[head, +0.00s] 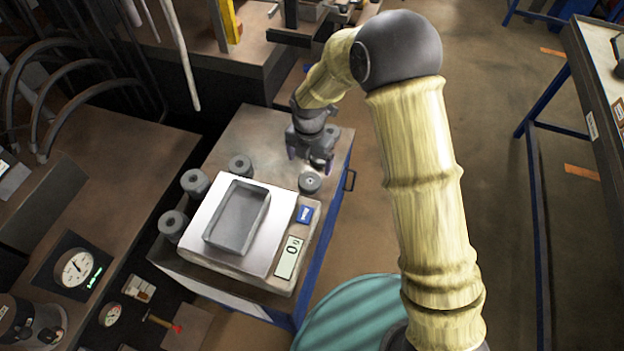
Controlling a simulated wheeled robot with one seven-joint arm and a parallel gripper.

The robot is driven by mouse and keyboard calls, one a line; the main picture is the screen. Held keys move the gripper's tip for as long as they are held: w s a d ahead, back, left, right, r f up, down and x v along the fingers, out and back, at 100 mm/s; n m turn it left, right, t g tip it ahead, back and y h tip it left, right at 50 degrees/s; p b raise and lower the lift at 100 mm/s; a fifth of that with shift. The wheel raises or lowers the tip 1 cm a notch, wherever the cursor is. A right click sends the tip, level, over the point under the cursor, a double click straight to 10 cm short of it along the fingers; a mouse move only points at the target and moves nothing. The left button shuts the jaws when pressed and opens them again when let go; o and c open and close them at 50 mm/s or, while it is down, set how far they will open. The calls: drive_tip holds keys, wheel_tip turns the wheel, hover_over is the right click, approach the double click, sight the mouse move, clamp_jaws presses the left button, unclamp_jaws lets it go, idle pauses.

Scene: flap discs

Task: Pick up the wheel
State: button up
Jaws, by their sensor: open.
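Several dark grey wheels stand on a small cabinet (258,132) around a scale. One wheel (310,183) lies just in front of my gripper, by the scale's far right corner. Three more stand at the scale's left and far side: one wheel (240,167), another wheel (195,183) and a third wheel (173,225). My gripper (309,162) points down over the far right part of the cabinet top, open. A dark round shape shows behind it, partly hidden. I cannot tell whether anything is between the fingers.
The scale (283,277) carries a grey open tray (237,218) and its display reads 0. A workbench (95,185) is at left and another table (590,75) at right. The cabinet's far left top is clear.

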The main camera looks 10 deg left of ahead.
drive_tip(key=p, duration=0.1)
hover_over(309, 181)
drive_tip(key=f, duration=0.4)
drive_tip(key=shift+s+a+f, duration=0.15)
drive_tip(key=shift+s+f, duration=0.1)
drive_tip(key=shift+s, duration=0.1)
drive_tip(key=shift+w+d+f+p, duration=0.15)
drive_tip(key=shift+d+f+p, duration=0.05)
drive_tip(key=shift+f+p, duration=0.3)
drive_tip(key=shift+w+f+p, duration=0.2)
drive_tip(key=shift+f+p, duration=0.55)
drive_tip(key=shift+f, duration=1.4)
